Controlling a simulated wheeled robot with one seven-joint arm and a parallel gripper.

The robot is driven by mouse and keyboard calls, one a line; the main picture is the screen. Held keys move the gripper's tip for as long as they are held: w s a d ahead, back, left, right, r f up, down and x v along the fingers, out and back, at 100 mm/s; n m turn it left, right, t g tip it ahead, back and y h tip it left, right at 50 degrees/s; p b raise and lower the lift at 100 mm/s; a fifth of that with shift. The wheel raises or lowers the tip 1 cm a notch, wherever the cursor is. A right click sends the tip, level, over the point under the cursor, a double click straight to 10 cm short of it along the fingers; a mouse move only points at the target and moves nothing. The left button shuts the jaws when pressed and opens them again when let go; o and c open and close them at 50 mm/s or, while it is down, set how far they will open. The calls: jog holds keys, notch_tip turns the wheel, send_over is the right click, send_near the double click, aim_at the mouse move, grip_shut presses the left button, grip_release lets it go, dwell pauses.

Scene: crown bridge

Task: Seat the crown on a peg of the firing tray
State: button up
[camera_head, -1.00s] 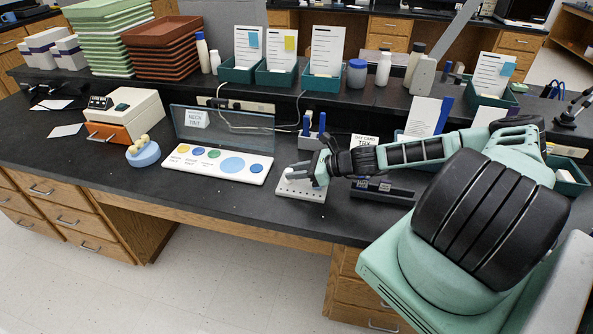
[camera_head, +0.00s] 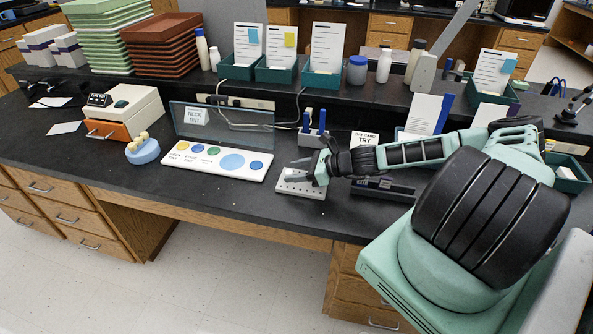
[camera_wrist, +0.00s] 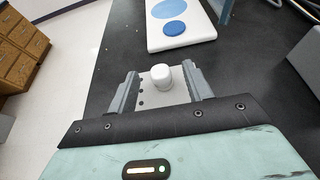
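The white, rounded crown (camera_wrist: 161,76) shows between my gripper's fingers in the wrist view, with a gap on each side. It appears to stand upright on the pale firing tray (camera_wrist: 178,97), which has a row of dark holes along its left side. The peg under the crown is hidden. My gripper (camera_wrist: 160,69) is open around the crown and not touching it. In the head view my gripper (camera_head: 298,169) is low over the firing tray (camera_head: 302,190), and the crown is small and partly covered there.
A white board with coloured discs (camera_head: 200,164) lies left of the tray, with a blue round stand (camera_head: 145,153) and an orange-fronted box (camera_head: 123,115) farther left. A dark rack (camera_head: 382,188) is close on the right. A pen holder (camera_head: 312,138) stands behind. The counter's front edge is near.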

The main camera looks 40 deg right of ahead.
jog(key=b+v, duration=0.2)
jog(key=v, duration=1.5)
jog(key=shift+s+d, duration=0.15)
jog(key=s+a+r+n+g+h, duration=0.1)
jog(key=a+r+n+g, duration=0.1)
jog(key=a+n+g, duration=0.65)
jog(key=s+a+r+n+g+h, duration=0.15)
jog(key=a+n+g, duration=0.25)
jog(key=a+n, duration=0.85)
jog(key=s+a+r+n+t+h, duration=0.2)
jog(key=s+a+r+n+h, duration=0.3)
jog(key=s+a+r+n, duration=0.8)
jog(key=a+n, duration=0.2)
jog(key=a, duration=0.1)
jog(key=shift+s+a+r, duration=0.2)
jog(key=shift+a+r, duration=0.05)
jog(key=shift+a, duration=0.1)
